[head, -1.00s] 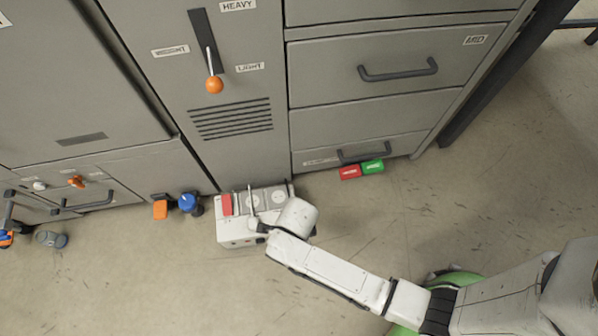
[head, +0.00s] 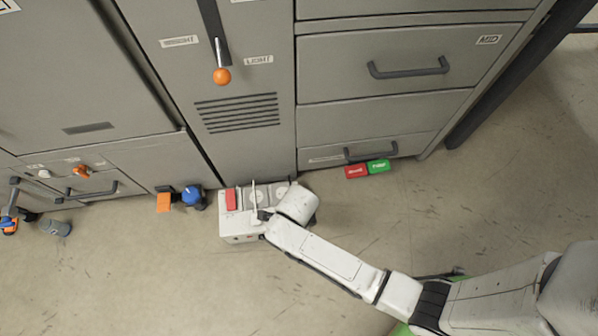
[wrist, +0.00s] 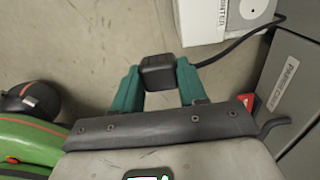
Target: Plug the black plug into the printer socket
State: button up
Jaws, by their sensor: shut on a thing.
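My gripper (wrist: 158,74) has teal fingers and is shut on the black plug (wrist: 159,72), a small dark block with a black cable running off to the right in the wrist view. The white socket box (head: 238,229) stands on the floor against the cabinets in the head view, with a red switch (head: 231,199) and round pale sockets on top. In the wrist view the box (wrist: 200,25) is beyond the plug, with part of the word "PRINTER" and a round socket (wrist: 253,8) at the top edge. The plug is apart from that socket. In the head view my arm hides the plug.
Grey cabinets (head: 385,115) stand behind the box. A red block (head: 356,171) and a green block (head: 378,166) lie on the floor right of it. An orange block (head: 164,201) and a blue knob (head: 191,195) are left. Open floor lies in front.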

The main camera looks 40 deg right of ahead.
jog(key=shift+w+d+f, duration=0.25)
jog(key=shift+w, duration=0.2)
jog(key=shift+w+d+f+b, duration=0.1)
jog(key=shift+w+d+b, duration=0.05)
jog(key=shift+w+b, duration=0.15)
jog(key=shift+w+d+f, duration=0.15)
jog(key=shift+w, duration=0.15)
jog(key=shift+w+d+f+b, duration=0.1)
jog(key=shift+w+b, duration=0.2)
jog(key=shift+w+d+f, duration=0.15)
jog(key=shift+w, duration=0.1)
jog(key=shift+w+d+f+b, duration=0.1)
jog(key=shift+w+d+b, duration=0.05)
jog(key=shift+w+b, duration=0.15)
jog(key=shift+w+d+f, duration=0.1)
jog(key=shift+w+f, duration=0.05)
jog(key=shift+w, duration=0.1)
jog(key=shift+w+d+f+b, duration=0.1)
jog(key=shift+w+d+b, duration=0.05)
jog(key=shift+w+b, duration=0.15)
jog(key=shift+w+d+f, duration=0.15)
jog(key=shift+w, duration=0.15)
